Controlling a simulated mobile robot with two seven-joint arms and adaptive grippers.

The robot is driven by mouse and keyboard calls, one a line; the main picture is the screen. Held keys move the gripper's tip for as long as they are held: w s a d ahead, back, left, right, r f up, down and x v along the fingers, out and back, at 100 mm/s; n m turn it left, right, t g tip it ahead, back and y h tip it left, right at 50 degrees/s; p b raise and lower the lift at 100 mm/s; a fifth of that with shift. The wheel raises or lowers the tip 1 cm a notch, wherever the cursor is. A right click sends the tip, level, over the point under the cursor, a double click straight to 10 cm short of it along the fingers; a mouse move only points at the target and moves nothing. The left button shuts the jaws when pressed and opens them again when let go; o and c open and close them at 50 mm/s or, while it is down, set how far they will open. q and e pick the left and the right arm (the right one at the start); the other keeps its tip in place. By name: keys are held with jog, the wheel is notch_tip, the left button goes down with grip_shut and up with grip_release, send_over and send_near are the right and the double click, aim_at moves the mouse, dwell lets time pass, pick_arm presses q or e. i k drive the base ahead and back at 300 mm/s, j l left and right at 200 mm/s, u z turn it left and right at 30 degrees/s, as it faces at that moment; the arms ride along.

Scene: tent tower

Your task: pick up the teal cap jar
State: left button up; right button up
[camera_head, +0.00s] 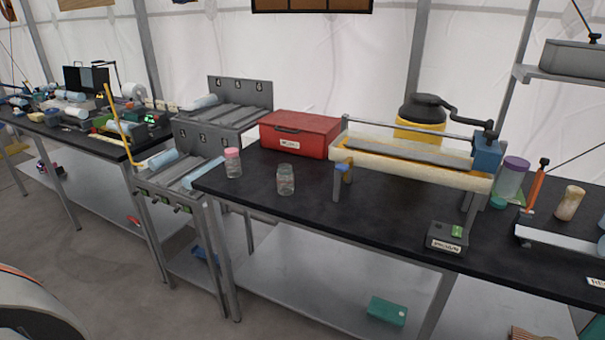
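Two small clear jars stand upright near the left end of the black workbench (385,211). One jar (286,181) has a pale grey-green lid; at this size I cannot be sure that it is teal. The other jar (233,164) has a pink cap and stands to its left, close to the bench's edge. A small teal piece (497,202) lies farther right, by a larger purple-capped container (511,178); I cannot tell whether it is a cap or a jar. Neither of my grippers is in view.
A red box (299,134) stands behind the jars. A long roller device (410,163) on posts stands to their right, with a small black labelled box (447,238) in front. A grey rack (210,129) adjoins the bench's left end. The bench's front middle is clear.

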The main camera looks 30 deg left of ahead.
aim_at(285, 175)
jog(key=j+z, duration=0.15)
jog(key=z, duration=0.3)
jog(key=j+z, duration=0.2)
jog(key=z, duration=0.2)
jog(key=j+z, duration=0.3)
jog(key=j, duration=0.15)
jog(key=k+j+z, duration=0.25)
jog(key=j, duration=0.2)
jog(key=j+z, duration=0.1)
jog(key=j, duration=0.2)
jog(key=k+j, duration=0.15)
jog(key=j, duration=0.2)
jog(key=j+z, duration=0.15)
jog(key=j, duration=0.15)
jog(key=k, duration=0.05)
